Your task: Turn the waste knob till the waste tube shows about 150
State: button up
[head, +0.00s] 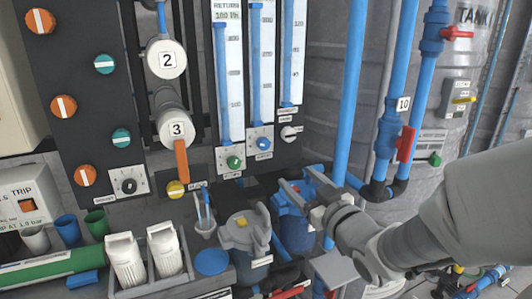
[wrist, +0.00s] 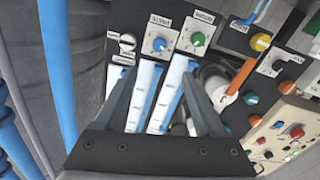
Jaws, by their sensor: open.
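Three upright gauge tubes with blue columns stand on white scales. The leftmost scale (head: 234,75) is headed RETURN, 100 l/h; I cannot read which is the waste tube. Below them are a green knob (head: 233,162), a blue knob (head: 263,143) and a pale knob (head: 289,132). Their small labels are too blurred to tell which is the waste knob. In the wrist view the blue knob (wrist: 159,44) lies beyond the fingertips, with the green knob (wrist: 198,39) to its right and the pale knob (wrist: 127,40) to its left. My gripper (head: 303,188) is open and empty, apart from all three.
Blue vertical pipes (head: 349,90) stand right of the gauges, with a red valve handle (head: 406,144). An orange lever (head: 181,160) hangs left of the green knob. A grey pump-like part (head: 243,232) and a blue canister (head: 296,232) stand below my gripper.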

aim_at(265, 147)
jog(key=p+x, duration=0.2)
jog(key=x, duration=1.5)
jog(key=shift+w, duration=0.15)
grip_shut()
